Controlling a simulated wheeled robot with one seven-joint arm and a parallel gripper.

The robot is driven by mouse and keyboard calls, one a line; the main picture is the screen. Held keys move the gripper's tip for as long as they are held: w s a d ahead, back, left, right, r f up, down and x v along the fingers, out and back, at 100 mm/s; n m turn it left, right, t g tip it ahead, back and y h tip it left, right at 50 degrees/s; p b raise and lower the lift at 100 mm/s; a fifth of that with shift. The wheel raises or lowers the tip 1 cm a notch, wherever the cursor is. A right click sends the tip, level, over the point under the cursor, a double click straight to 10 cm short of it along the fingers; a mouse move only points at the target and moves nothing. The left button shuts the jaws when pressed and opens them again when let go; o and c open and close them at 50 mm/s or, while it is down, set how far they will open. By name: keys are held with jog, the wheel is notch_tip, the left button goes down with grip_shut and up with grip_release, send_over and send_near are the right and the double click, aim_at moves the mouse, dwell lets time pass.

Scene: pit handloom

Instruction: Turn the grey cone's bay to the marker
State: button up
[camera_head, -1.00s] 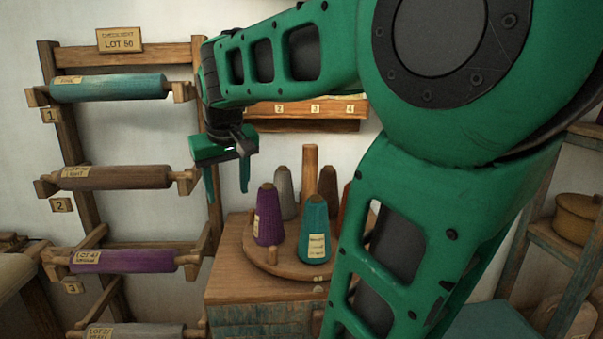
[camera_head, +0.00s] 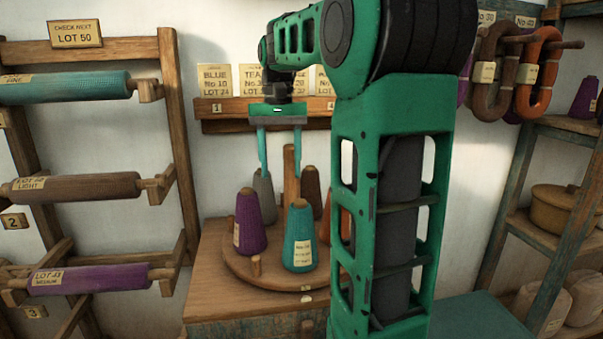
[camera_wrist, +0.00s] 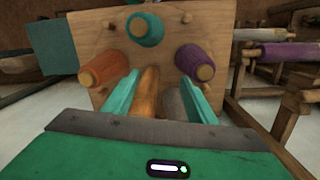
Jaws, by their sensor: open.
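The grey cone (camera_head: 263,194) stands at the back left of the round wooden turntable (camera_head: 240,271), partly behind the purple cone (camera_head: 245,222). The teal cone (camera_head: 299,238) stands at the front, beside a short wooden peg (camera_head: 256,266). Pale marks (camera_head: 307,298) show at the front, by the turntable's rim; I cannot tell which is the marker. My gripper (camera_head: 280,172) is open and points down over the turntable's back, near the tall centre post (camera_head: 291,180). In the wrist view, the grey cone (camera_wrist: 174,105) shows beside one finger, partly hidden; nothing is clearly held.
A brown cone (camera_head: 310,190) stands at the back right; an orange cone (camera_wrist: 103,68) is partly hidden by my arm in the head view. A rack of wound rollers (camera_head: 70,188) stands left. A label rail (camera_head: 230,112) crosses the wall behind. Shelves (camera_head: 560,135) stand right.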

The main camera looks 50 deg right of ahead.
aim_at(290, 172)
jog(key=shift+m+t, duration=0.3)
jog(key=d+r, duration=0.2)
jog(key=w+d+r, duration=0.1)
jog(key=d+r, duration=0.1)
jog(key=r, duration=0.1)
jog(key=shift+w+d+r, duration=0.15)
jog(key=shift+d+r, duration=0.15)
jog(key=shift+r, duration=0.05)
jog(key=shift+w+d+r, duration=0.2)
jog(key=shift+r, duration=0.35)
jog(key=shift+d+f, duration=0.1)
jog(key=shift+f, duration=5.2)
grip_shut()
